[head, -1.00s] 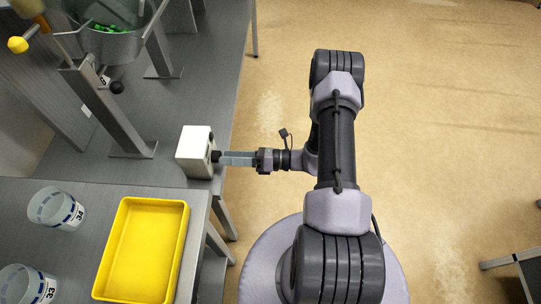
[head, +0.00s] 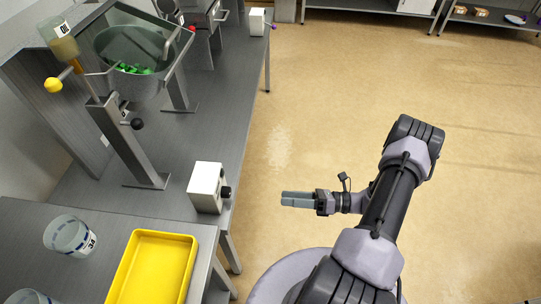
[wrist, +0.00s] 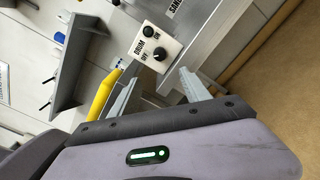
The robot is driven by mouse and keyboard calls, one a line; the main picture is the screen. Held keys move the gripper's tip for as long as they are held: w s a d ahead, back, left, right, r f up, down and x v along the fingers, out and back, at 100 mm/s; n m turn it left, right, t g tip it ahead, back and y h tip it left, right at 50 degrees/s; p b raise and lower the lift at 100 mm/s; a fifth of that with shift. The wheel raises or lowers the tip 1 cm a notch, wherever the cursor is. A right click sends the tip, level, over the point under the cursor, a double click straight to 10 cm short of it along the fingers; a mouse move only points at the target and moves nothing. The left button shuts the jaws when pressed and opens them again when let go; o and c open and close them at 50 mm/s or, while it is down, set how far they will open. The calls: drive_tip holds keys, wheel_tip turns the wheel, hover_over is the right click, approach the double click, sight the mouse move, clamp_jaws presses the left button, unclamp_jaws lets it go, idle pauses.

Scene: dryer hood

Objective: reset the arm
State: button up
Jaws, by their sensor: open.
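My gripper (head: 284,199) is open and empty over the floor, to the right of the steel bench's edge. Its fingers point left in the head view. In the wrist view the two fingers of my gripper (wrist: 158,88) stand apart with nothing between them. A white control box (head: 206,187) stands on the bench near its right edge, with a clear gap to my fingertips. In the wrist view the box (wrist: 141,47) reads DRUM, with ON and OFF marks and two dark knobs.
A steel drum (head: 134,86) with green pieces inside sits in a frame on the bench (head: 225,140). A yellow tray (head: 160,238) and a clear beaker (head: 70,236) stand on the near bench. The floor (head: 330,110) beyond my arm is clear.

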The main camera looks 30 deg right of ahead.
drive_tip(key=w+a+r+n+g+h, duration=0.1)
drive_tip(key=a+r+n+g+h, duration=0.1)
drive_tip(key=a+r+n+g, duration=0.4)
drive_tip(key=w+a+r+n+g+h, duration=0.15)
drive_tip(key=r+n+g, duration=0.25)
drive_tip(key=r+n, duration=0.55)
drive_tip(key=s+a+r+n+t+h, duration=0.2)
drive_tip(key=s+a+r+n+h, duration=0.2)
drive_tip(key=r+n, duration=0.3)
drive_tip(key=s+a+r+n+t+h, duration=0.3)
drive_tip(key=s+a+r+n+h, duration=0.2)
drive_tip(key=r, duration=0.5)
drive_tip(key=shift+s+a+r+n, duration=0.35)
drive_tip(key=shift+s+a+n, duration=0.55)
drive_tip(key=shift+n, duration=0.25)
